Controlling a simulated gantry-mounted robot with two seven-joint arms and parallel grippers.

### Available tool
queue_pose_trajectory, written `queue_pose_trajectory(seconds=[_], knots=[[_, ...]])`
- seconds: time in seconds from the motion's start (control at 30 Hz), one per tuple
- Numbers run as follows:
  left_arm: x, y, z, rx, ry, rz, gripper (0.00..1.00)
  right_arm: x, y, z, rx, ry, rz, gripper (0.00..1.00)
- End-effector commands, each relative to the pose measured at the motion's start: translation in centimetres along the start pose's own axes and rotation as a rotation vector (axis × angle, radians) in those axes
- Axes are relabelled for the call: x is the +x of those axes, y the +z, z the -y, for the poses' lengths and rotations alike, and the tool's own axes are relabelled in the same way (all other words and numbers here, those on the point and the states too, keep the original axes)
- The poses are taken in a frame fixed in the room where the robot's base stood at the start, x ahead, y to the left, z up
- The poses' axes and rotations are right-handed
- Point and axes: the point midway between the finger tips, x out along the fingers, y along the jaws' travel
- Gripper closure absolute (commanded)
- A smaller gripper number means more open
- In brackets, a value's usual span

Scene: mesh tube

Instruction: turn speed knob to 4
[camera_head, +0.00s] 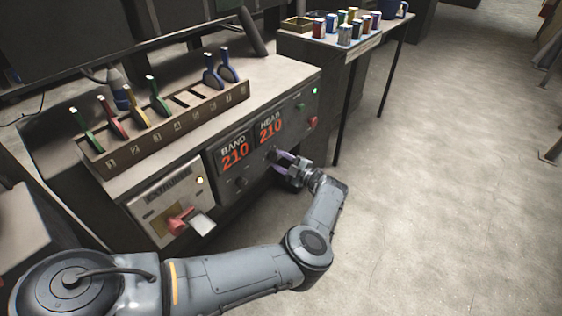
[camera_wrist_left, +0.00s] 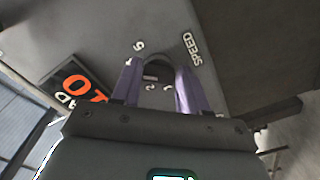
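My left gripper (camera_head: 279,163) is at the front panel of the machine, below the HEAD 210 display (camera_head: 271,129). In the left wrist view its two purple fingers (camera_wrist_left: 158,80) stand apart, pointing at the panel beside the white SPEED label (camera_wrist_left: 191,49). A dark rounded shape, apparently the speed knob (camera_wrist_left: 156,71), lies between the fingertips. I cannot tell whether the fingers touch it. White dial digits show around it, including a 5 and a 2. The knob's pointer setting is not clear. My right gripper is not in view.
Another dark knob (camera_head: 240,183) sits below the BAND 210 display (camera_head: 234,154). A red lever (camera_head: 180,222) is on the pale EXTRUDER panel (camera_head: 160,201). A red button (camera_head: 313,121) and green light (camera_head: 316,90) are at the panel's right. Open floor lies right.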

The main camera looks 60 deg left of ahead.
Motion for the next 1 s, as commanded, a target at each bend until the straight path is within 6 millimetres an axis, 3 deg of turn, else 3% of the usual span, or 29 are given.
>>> queue_pose_trajectory(seconds=[0.03,0.13,0.53,1.0], knots=[[0.0,0.0,0.0,0.000,0.000,0.000,0.47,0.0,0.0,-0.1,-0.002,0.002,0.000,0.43],[0.0,0.0,0.0,0.000,0.000,0.000,0.34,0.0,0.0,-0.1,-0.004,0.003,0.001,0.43],[-0.7,0.0,-0.1,-0.001,0.000,0.001,0.34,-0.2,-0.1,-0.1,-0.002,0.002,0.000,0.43],[-7.9,0.0,-0.1,-0.001,0.000,0.002,0.34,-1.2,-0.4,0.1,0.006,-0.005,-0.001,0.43]])
